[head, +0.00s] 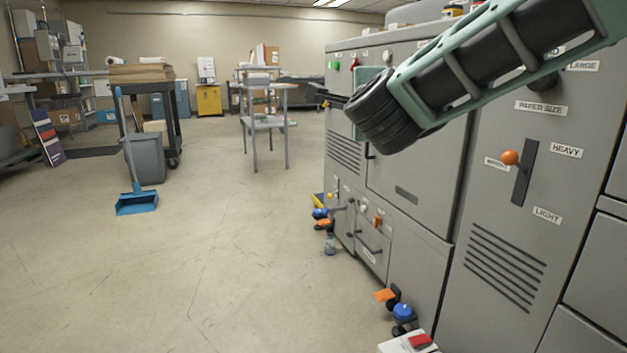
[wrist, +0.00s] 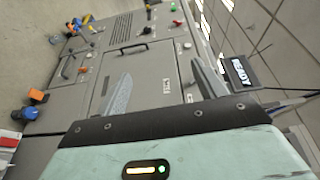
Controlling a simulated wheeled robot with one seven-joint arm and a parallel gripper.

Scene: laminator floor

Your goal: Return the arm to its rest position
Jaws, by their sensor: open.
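My arm reaches in from the upper right of the head view, stretched out in front of the grey laminator (head: 405,200). Its far end is near the machine's left edge, and the fingers cannot be made out clearly there. In the wrist view my gripper (wrist: 161,72) has its two fingers spread wide apart with nothing between them. Beyond the fingers is the laminator front with panels, a handle and buttons (wrist: 146,32). I cannot tell the exact gap between fingers and machine.
An orange-knobbed lever (head: 510,158) is on the laminator below my arm. A READY display (wrist: 238,72) is right of the fingers. Blue and orange fittings (head: 403,311) stick out low. A bin (head: 147,160), dustpan (head: 137,204) and table (head: 265,122) stand left; the floor between is clear.

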